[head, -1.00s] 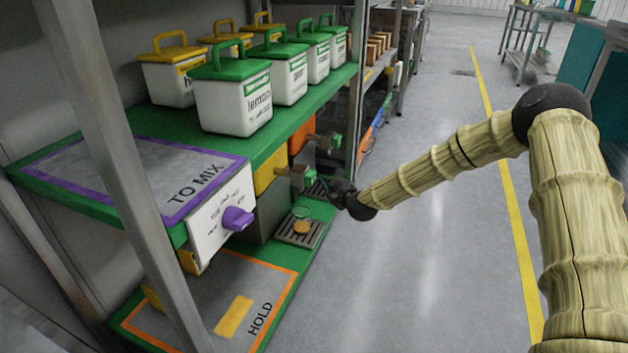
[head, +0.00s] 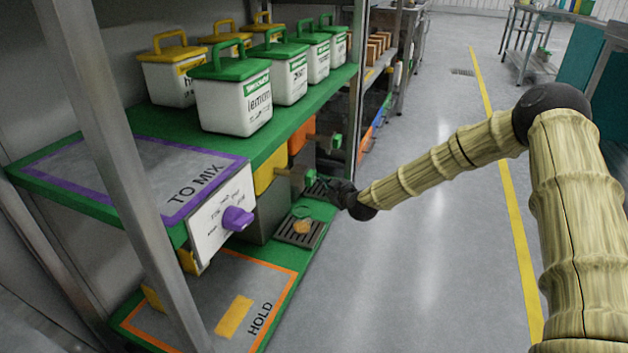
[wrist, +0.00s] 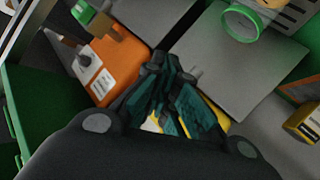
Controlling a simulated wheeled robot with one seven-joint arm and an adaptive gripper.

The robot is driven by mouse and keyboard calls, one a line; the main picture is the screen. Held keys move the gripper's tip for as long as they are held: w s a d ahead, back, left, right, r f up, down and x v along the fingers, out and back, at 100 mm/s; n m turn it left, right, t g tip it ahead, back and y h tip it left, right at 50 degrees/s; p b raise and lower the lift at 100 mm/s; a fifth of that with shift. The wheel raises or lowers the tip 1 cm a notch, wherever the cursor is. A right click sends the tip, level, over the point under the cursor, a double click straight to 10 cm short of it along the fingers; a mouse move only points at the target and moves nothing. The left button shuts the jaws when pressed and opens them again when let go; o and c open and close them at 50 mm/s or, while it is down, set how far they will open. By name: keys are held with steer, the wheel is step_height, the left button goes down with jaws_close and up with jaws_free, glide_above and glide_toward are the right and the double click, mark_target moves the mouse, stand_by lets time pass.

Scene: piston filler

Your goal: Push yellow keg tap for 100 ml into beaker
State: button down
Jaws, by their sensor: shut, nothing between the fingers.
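The yellow keg (head: 268,174) sits under the green shelf, and its tap (head: 293,171) sticks out to the right. The beaker (head: 302,224) stands on a slotted drip tray below this tap, with yellow-orange liquid low in it. Its green rim (wrist: 240,22) shows at the top of the wrist view. My gripper (head: 336,188) is just right of the yellow keg's tap, at about its height. In the wrist view my gripper (wrist: 170,88) has its dark fingers together and empty. The fingers hide part of a yellow surface behind them. I cannot tell whether they touch the tap.
An orange keg (head: 301,137) with its own tap is behind the yellow one; the orange surface (wrist: 97,68) is left in the wrist view. A purple knob (head: 237,218) juts out nearer. A metal post (head: 118,170) stands front left. The floor right is clear.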

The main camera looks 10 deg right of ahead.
steer(key=shift+w+a, duration=0.2)
steer(key=shift+a, duration=0.15)
steer(key=shift+w+a+p, duration=0.35)
steer(key=shift+w+a, duration=0.1)
steer(key=shift+a, duration=0.15)
stand_by(1.5)
steer(key=shift+s+d+r, duration=0.1)
steer(key=shift+s+d+p, duration=0.4)
steer(key=shift+s+d, duration=0.15)
steer(key=shift+d, duration=0.25)
stand_by(0.3)
steer(key=s+d, duration=0.1)
steer(key=d, duration=0.1)
steer(key=s+d+p, duration=0.1)
steer(key=s+d, duration=0.1)
steer(key=shift+d, duration=0.1)
stand_by(0.4)
steer(key=shift+d+p, duration=0.1)
steer(key=shift+p, duration=0.25)
stand_by(2.4)
